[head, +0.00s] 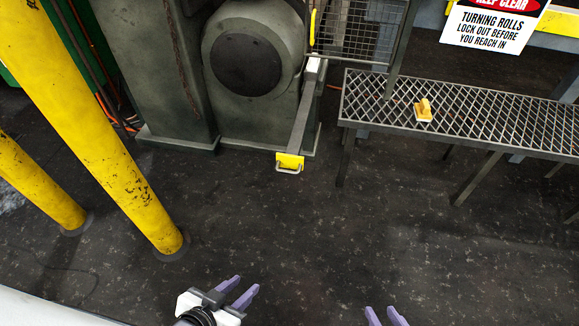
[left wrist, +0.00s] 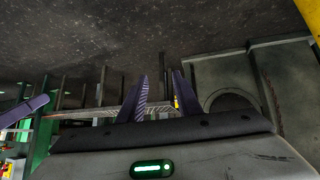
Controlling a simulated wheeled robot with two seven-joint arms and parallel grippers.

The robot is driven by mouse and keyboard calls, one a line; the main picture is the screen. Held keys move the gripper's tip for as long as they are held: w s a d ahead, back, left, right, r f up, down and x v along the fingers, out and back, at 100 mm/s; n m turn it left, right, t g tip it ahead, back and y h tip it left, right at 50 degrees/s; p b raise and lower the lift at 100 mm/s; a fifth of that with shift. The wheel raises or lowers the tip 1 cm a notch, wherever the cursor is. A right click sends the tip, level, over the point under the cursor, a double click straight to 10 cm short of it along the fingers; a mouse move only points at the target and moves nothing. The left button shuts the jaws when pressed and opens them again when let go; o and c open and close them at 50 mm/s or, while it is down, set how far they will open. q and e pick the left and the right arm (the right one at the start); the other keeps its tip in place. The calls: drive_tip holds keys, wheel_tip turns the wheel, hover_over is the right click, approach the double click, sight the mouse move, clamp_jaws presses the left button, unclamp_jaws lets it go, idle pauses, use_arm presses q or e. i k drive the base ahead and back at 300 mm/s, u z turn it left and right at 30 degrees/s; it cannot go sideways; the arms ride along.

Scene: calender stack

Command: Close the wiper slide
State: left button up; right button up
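The slide that seems to be the wiper slide is a long grey bar (head: 303,115) standing out from the machine towards me. Its near end has a yellow plate (head: 290,160) with a pale metal handle (head: 288,170). My left gripper (head: 245,285) is open and empty, well short of the handle and a little left of it. In the left wrist view its two purple fingers (left wrist: 160,82) stand apart with nothing held between them. My right gripper (head: 385,314) shows only its two separated fingertips at the bottom edge, empty and away from the slide.
The grey-green machine (head: 254,64) stands behind the slide. A grated bench (head: 470,115) on the right carries a small yellow object (head: 424,110). Yellow posts (head: 100,130) stand on the left. A warning sign (head: 494,27) hangs top right. The dark floor (head: 310,225) before the handle is clear.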

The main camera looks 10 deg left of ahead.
sight(291, 159)
drive_tip(key=z, duration=0.2)
drive_tip(key=i, duration=1.85)
drive_tip(key=u, duration=0.25)
